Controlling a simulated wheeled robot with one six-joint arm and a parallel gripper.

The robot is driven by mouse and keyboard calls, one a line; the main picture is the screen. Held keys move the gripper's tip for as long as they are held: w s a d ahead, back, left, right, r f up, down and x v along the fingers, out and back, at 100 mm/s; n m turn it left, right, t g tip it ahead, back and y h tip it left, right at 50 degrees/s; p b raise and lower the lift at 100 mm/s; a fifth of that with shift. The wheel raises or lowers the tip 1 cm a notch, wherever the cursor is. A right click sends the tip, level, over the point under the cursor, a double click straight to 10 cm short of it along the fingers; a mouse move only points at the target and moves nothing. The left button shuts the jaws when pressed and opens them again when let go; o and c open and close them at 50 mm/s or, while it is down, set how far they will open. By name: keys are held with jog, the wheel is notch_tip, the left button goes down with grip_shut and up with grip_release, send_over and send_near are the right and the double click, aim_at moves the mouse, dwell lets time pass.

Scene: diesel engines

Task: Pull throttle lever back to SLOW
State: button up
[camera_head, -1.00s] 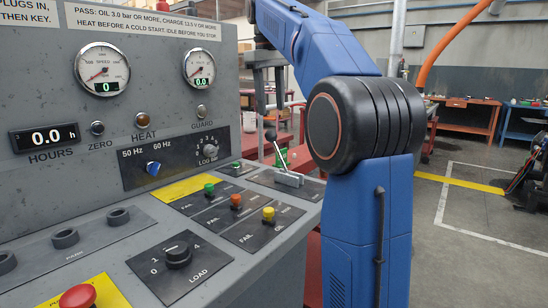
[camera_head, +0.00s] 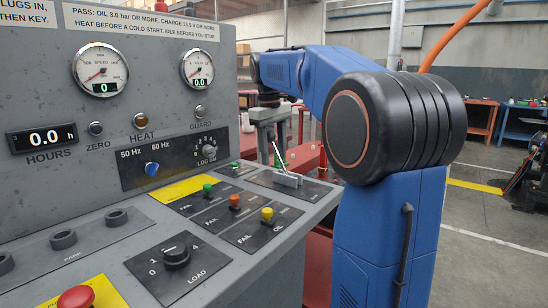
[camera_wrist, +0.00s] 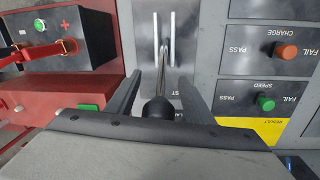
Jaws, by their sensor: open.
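The throttle lever (camera_head: 279,157) is a thin metal rod rising from a slotted plate (camera_head: 292,184) at the far right end of the console. It leans toward the upper left in the head view. In the wrist view, the lever's black knob (camera_wrist: 158,109) lies between the two dark fingers of my gripper (camera_wrist: 158,78), near the palm. The fingers are open, with visible gaps on both sides of the knob. In the head view, my gripper (camera_head: 268,120) is over the top of the lever and hides the knob. The plate's lettering is mostly hidden.
Orange (camera_wrist: 286,51) and green (camera_wrist: 265,103) buttons sit on panels beside the lever plate. A dark box with red cables (camera_wrist: 64,40) stands on the other side. The gauge panel (camera_head: 145,70) rises behind the console. Open floor (camera_head: 490,250) lies right of my arm.

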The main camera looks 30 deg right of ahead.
jog(key=shift+f, duration=0.75)
jog(key=shift+c, duration=0.3)
grip_shut()
